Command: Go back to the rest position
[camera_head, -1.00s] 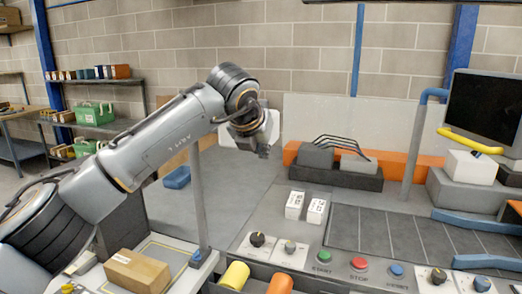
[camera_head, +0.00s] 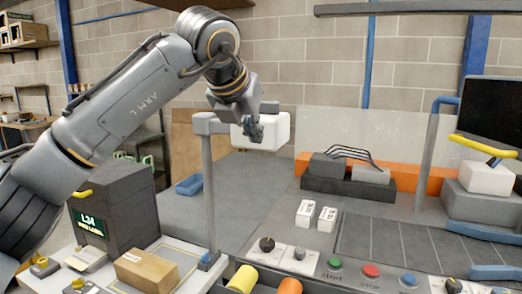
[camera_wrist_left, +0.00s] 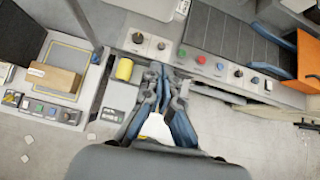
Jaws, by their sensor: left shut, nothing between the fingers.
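My left arm reaches in from the left in the head view, bent at the elbow high up. Its left gripper (camera_head: 255,130) hangs at the end, shut and empty, in front of a white box-like head on a grey post (camera_head: 209,190). In the left wrist view the left gripper (camera_wrist_left: 157,80) points down over the front edge of the console, with nothing between its fingers. My right gripper does not show in either view.
A cardboard box (camera_head: 146,270) lies on a marked plate at lower left, beside a dark bin (camera_head: 115,205). A console with knobs and start and stop buttons (camera_head: 371,271) spans the front right. A yellow cylinder (camera_head: 243,279) and an orange cylinder (camera_head: 289,286) sit at its front.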

